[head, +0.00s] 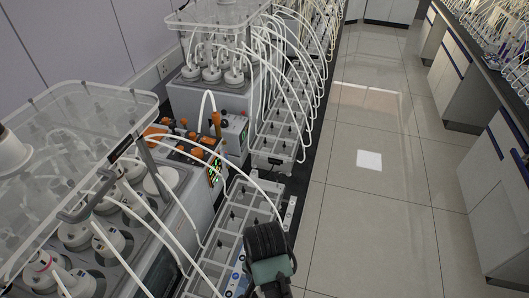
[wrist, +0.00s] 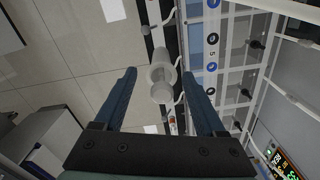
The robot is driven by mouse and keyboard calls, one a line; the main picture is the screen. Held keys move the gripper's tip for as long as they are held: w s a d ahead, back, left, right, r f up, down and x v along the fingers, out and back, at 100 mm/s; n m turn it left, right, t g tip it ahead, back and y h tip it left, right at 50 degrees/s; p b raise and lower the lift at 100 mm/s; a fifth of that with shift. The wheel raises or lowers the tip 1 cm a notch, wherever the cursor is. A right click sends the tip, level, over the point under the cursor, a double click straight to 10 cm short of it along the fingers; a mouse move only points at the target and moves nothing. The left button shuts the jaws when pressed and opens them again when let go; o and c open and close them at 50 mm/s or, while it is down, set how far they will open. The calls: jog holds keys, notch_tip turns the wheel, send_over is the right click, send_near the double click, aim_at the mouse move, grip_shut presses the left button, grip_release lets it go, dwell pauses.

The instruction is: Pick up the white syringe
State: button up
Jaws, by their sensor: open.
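In the wrist view, a whitish, partly translucent piece (wrist: 162,76), which looks like the white syringe, lies between the fingertips of my gripper (wrist: 160,80). It stands at the edge of a row of clear boxes. My gripper is open, with a finger on each side of the piece and visible gaps to both. I cannot tell how far beyond the fingertips it is. In the head view, my dark and green wrist (head: 268,262) is over the near end of the box row; the fingertips and the syringe cannot be made out there.
Clear boxes (head: 240,222) joined by white tubes run along the left bench. Reactor units with clear covers (head: 80,100) stand to the left. A small screen (wrist: 283,163) is at lower right in the wrist view. The tiled floor (head: 375,210) to the right is free.

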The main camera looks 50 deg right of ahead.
jog(key=shift+w+f+p, duration=0.1)
jog(key=shift+f+p, duration=0.7)
jog(key=shift+f, duration=1.75)
grip_shut()
jog(key=shift+d+r, duration=0.1)
jog(key=shift+r, duration=0.05)
